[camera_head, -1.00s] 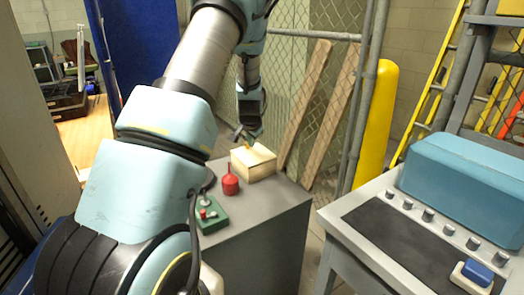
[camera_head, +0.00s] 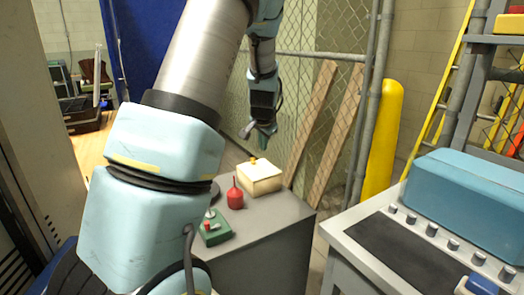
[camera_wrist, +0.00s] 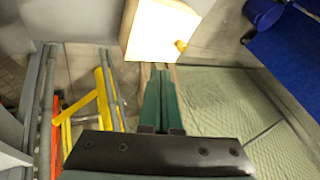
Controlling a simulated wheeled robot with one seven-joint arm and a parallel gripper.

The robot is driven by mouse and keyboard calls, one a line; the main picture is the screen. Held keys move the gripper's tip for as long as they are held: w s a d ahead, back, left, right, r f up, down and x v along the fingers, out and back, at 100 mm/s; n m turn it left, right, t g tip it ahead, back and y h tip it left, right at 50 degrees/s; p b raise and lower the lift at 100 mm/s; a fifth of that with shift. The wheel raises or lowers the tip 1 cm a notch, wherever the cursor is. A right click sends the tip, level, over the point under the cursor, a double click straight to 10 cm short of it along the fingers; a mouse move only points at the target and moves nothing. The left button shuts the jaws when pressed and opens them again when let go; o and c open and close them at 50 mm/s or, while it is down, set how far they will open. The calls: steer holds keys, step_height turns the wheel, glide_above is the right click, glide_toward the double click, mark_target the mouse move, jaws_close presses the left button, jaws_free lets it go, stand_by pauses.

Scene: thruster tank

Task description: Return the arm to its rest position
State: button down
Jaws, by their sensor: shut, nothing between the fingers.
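My arm (camera_head: 200,60) reaches up and forward across the left and middle of the head view. My gripper (camera_head: 267,130) hangs at its far end, above a grey cabinet (camera_head: 275,222) and apart from the things on it. In the wrist view my gripper (camera_wrist: 162,78) shows as two green fingers side by side, shut with nothing held. A cream box (camera_head: 262,180) with a small yellow knob (camera_head: 252,161) stands on the cabinet below the gripper. The box also shows in the wrist view (camera_wrist: 155,30), beyond the fingertips.
A red bottle-like item (camera_head: 235,198) and a green control box (camera_head: 215,232) stand on the cabinet beside my arm. A mesh fence, leaning planks (camera_head: 312,125) and a yellow post (camera_head: 384,135) are behind. A bench with a blue case (camera_head: 470,195) is at right.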

steer(key=s+a+n+g, duration=0.1)
steer(key=s+a+n, duration=0.2)
steer(key=s, duration=0.6)
steer(key=s+a+n+g, duration=0.2)
steer(key=s+a, duration=0.4)
steer(key=s, duration=0.3)
steer(key=s+a+f+n+g, duration=0.1)
steer(key=s+a+n+g, duration=0.1)
steer(key=s+a, duration=0.3)
steer(key=s+n, duration=0.1)
steer(key=s, duration=0.3)
steer(key=shift+s+a+n, duration=0.25)
steer(key=shift+n, duration=0.15)
steer(key=shift+f, duration=0.1)
